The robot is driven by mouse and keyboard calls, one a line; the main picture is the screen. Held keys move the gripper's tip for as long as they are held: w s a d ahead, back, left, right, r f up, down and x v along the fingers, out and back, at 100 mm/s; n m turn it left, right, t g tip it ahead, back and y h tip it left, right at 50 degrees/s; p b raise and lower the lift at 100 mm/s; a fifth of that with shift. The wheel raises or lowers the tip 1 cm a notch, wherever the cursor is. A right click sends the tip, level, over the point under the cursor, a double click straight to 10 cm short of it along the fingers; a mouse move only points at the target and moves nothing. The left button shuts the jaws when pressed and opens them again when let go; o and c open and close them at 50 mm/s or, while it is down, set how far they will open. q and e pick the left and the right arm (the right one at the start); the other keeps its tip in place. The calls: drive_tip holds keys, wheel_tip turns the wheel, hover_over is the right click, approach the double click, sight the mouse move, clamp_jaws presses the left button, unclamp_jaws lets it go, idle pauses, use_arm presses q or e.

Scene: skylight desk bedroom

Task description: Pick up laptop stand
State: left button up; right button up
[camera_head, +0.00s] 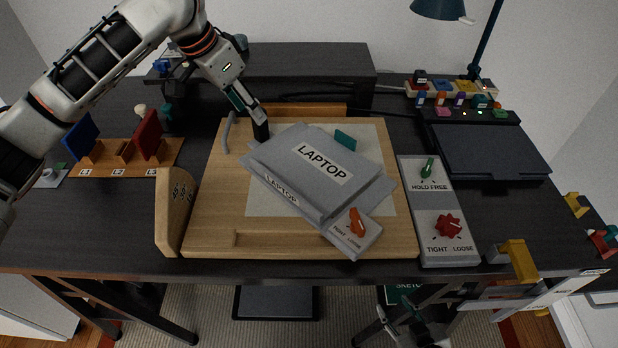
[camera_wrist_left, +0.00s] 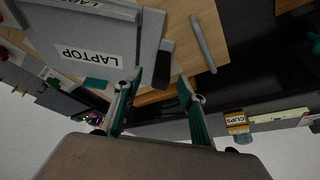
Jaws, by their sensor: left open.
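The grey laptop stand (camera_head: 310,150), with two white LAPTOP labels, lies at an angle on a wooden board. It also shows in the left wrist view (camera_wrist_left: 55,50). An upright dark post (camera_head: 260,131) is at its back left corner; I cannot tell whether it belongs to the stand. My left gripper (camera_head: 252,108) is above this post. In the left wrist view its fingers (camera_wrist_left: 158,82) are apart, with the post (camera_wrist_left: 163,62) beyond and between the tips, and nothing held. What appears to be my right gripper (camera_head: 415,322) is low, below the desk's front edge, its fingers unclear.
The wooden board (camera_head: 215,220) has a raised back rail and a curved wooden piece (camera_head: 176,212) at its left. A grey control panel (camera_head: 434,205) with green and red knobs stands right of it. Numbered slots (camera_head: 125,155) hold blue and red panels. A dark tablet (camera_head: 490,150) lies right.

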use_arm(q)
drive_tip(key=shift+w+x, duration=0.1)
drive_tip(key=shift+x, duration=1)
drive_tip(key=shift+w+x, duration=0.15)
drive_tip(key=shift+x, duration=0.95)
drive_tip(key=shift+a, duration=0.1)
clamp_jaws()
drive_tip(key=shift+r, duration=0.15)
drive_tip(key=shift+r, duration=0.1)
wheel_tip(320, 180, up, 20)
hover_over(259, 141)
drive_tip(key=shift+w+f, duration=0.2)
drive_tip(key=shift+f, duration=4.5)
drive_tip(key=shift+w+f, duration=0.15)
drive_tip(key=shift+f, duration=4.5)
drive_tip(key=shift+a+f, duration=0.15)
drive_tip(key=shift+f, duration=0.6)
